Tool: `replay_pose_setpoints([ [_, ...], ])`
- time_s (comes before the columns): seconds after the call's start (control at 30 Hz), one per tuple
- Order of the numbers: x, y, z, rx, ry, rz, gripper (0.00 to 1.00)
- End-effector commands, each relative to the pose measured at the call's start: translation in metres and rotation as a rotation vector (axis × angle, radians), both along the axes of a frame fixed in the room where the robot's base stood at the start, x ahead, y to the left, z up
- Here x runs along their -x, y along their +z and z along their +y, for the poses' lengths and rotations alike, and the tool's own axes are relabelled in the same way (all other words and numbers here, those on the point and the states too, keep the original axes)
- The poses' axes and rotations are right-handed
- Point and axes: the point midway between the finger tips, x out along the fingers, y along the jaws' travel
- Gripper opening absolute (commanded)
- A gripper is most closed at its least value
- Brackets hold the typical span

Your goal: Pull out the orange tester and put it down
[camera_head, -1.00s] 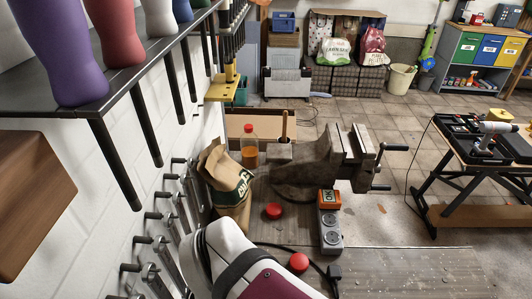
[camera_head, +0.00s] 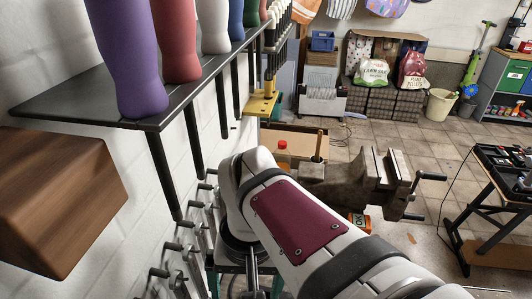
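The orange tester (camera_head: 359,219) shows only as a small orange patch with dark marks, just below the vise. My white arm with its dark red panel crosses in front and hides the rest of it. The power strip it sat on is hidden now, so I cannot tell whether the tester is still plugged in. My gripper's fingers are not visible in this view.
The grey vise (camera_head: 350,182) with its side handle stands close behind my arm. An orange bottle (camera_head: 283,156) is beside it. A dark shelf (camera_head: 75,103) and wall tools (camera_head: 185,265) crowd the left. Floor is open right of the vise.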

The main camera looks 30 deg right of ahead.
Motion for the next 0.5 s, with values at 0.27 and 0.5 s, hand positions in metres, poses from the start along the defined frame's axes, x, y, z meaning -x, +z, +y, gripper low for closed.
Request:
replay_pose_setpoints([
  [0.27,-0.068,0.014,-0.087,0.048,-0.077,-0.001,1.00],
  [0.5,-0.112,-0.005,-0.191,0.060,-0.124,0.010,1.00],
])
